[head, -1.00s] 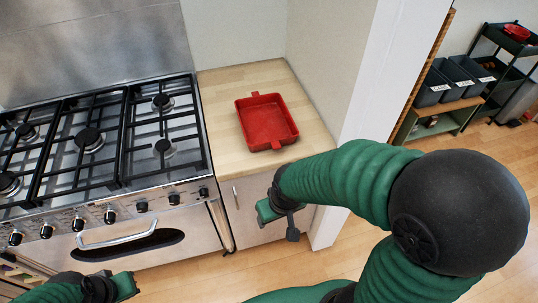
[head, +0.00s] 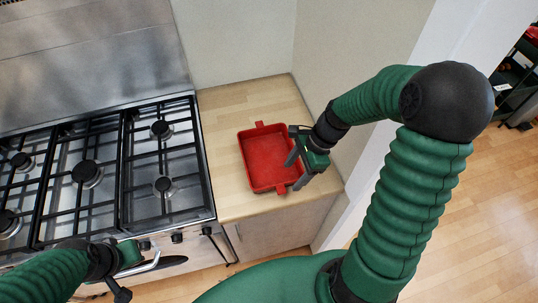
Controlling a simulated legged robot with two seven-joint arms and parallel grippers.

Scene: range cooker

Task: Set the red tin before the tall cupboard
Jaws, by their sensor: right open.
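The red tin (head: 264,158) is a square tray with a small tab handle at its far side and another at its near side. It lies flat on the wooden counter right of the cooker. My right gripper (head: 296,170) is open at the tin's right wall, its fingers over that edge; I cannot tell whether they touch it. My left gripper (head: 128,275) is low in front of the cooker, and its jaws do not show clearly. I cannot make out a tall cupboard in this view.
The cooker (head: 126,175) with black pan grates stands left of the wooden counter (head: 226,120). A wall closes the counter's back and right side. A dark shelf rack (head: 515,85) stands at the far right, with open wooden floor (head: 470,215) before it.

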